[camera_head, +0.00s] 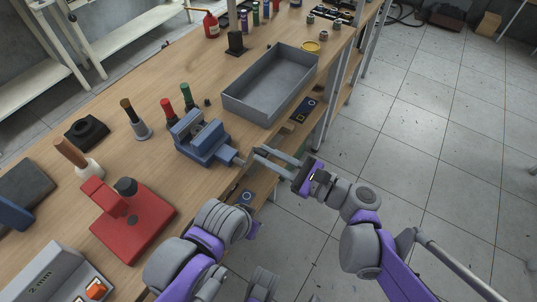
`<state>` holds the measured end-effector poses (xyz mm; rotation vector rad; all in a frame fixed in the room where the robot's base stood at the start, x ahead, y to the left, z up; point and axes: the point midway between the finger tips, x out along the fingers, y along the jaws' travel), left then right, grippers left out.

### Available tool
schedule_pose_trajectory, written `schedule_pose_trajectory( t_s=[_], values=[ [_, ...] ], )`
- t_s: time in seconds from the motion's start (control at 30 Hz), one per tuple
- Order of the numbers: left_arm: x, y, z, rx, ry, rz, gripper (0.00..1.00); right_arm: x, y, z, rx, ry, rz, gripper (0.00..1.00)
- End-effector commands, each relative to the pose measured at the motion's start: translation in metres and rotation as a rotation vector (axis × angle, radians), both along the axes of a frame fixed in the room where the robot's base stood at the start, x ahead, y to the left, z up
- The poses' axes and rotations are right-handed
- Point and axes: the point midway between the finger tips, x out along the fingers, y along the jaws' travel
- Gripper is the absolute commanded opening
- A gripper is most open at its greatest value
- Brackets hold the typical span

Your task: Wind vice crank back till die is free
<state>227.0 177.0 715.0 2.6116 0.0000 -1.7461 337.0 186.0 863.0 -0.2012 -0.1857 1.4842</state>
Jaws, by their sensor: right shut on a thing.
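The blue vice (194,143) stands at the front edge of the wooden bench, with its screw end pointing out over the edge. The crank (240,161) is at that end, small and partly covered by my fingers. My right gripper (261,160) reaches in from the right, its fingers shut on the crank. A die between the vice jaws cannot be made out clearly at this size.
A grey tray (236,103) stands just behind and right of the vice. Red and green bottles (168,107) stand behind it. A red press-like device (113,231) and a grey box (52,283) are to the left. Open floor lies right of the bench.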

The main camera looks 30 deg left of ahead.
Motion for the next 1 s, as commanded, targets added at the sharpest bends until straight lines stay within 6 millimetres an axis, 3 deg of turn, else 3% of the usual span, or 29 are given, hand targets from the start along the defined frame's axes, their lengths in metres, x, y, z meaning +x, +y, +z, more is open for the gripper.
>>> schedule_pose_trajectory(
  t_s=[0.37, 1.0],
  values=[
    [-0.001, 0.000, 0.008, 0.000, -0.003, 0.000, 0.50, -0.004, 0.000, 0.006, -0.011, -0.137, 0.000, 0.00],
    [-0.003, 0.000, 0.031, 0.000, -0.011, 0.000, 0.50, -0.026, 0.002, 0.018, -0.057, -0.722, 0.000, 0.00]
  ],
)
